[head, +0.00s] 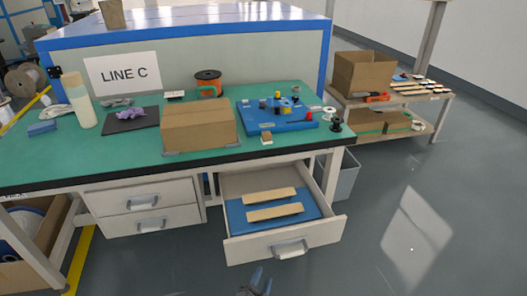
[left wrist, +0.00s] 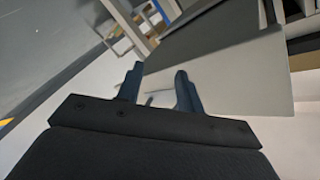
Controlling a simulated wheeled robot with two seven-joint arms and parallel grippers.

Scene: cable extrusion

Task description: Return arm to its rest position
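My left gripper (head: 257,282) shows at the bottom edge of the head view, below and in front of the open drawer (head: 285,247). In the left wrist view its two dark fingers (left wrist: 157,75) stand apart with a gap between them, and nothing is held. A pale shape, perhaps the drawer handle, shows beyond the gap. The drawer is pulled out under the bench; its metal handle (head: 289,248) is clear of the gripper in the head view. My right gripper is in neither view.
Two wooden strips (head: 274,213) lie on a blue liner in the drawer. The green bench (head: 70,165) above carries a cardboard box (head: 199,125) and a blue fixture board (head: 262,121). A grey bin (head: 343,182) stands right of the drawer. The floor (head: 430,235) at the right is clear.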

